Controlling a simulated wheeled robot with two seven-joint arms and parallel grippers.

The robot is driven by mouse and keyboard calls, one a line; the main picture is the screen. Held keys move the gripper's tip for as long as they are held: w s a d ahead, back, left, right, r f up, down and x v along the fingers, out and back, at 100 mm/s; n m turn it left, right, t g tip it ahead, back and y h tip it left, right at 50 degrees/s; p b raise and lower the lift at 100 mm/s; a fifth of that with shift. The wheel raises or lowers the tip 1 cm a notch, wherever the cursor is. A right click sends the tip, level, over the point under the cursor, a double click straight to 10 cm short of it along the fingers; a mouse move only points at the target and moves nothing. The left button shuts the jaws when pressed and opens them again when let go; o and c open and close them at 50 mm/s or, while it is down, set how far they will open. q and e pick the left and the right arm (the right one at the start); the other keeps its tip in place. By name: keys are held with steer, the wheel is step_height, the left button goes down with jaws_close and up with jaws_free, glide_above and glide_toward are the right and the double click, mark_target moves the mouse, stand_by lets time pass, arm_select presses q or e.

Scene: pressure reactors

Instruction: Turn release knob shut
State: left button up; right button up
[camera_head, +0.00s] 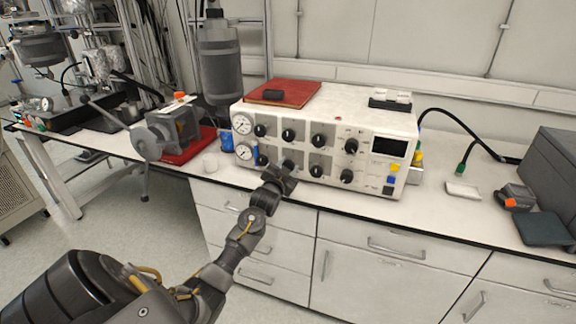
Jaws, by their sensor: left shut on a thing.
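The control box (405,127) is a white unit on the bench with two rows of black knobs on its front. My left gripper (284,174) reaches up from below to the lower row. It is shut on a black knob (288,165), second from the left in that row, and partly covers it. Labels are too small to read, so I cannot tell the release knob by its marking, nor how far the held knob is turned. My right gripper is not in view.
Close around the gripper are other knobs (316,171) and two round gauges (243,152) at the box's left. A dark cylinder (220,65) hangs behind left. A motor-like device (175,125) stands further left. The bench front (430,220) right of the gripper is clear.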

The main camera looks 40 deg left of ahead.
arm_select(q)
steer(key=m+p, duration=0.1)
steer(key=m, duration=0.3)
steer(key=shift+r, duration=0.1)
steer(key=m+p, duration=0.1)
steer(key=m, duration=0.3)
steer(key=m+p, duration=0.1)
steer(key=m, duration=0.2)
steer(key=m+p, duration=0.1)
steer(key=m, duration=0.2)
steer(key=shift+m, duration=0.3)
steer(key=shift+m+p, duration=0.55)
steer(key=shift+m, duration=0.95)
steer(key=o, duration=1)
steer(key=shift+c, duration=0.2)
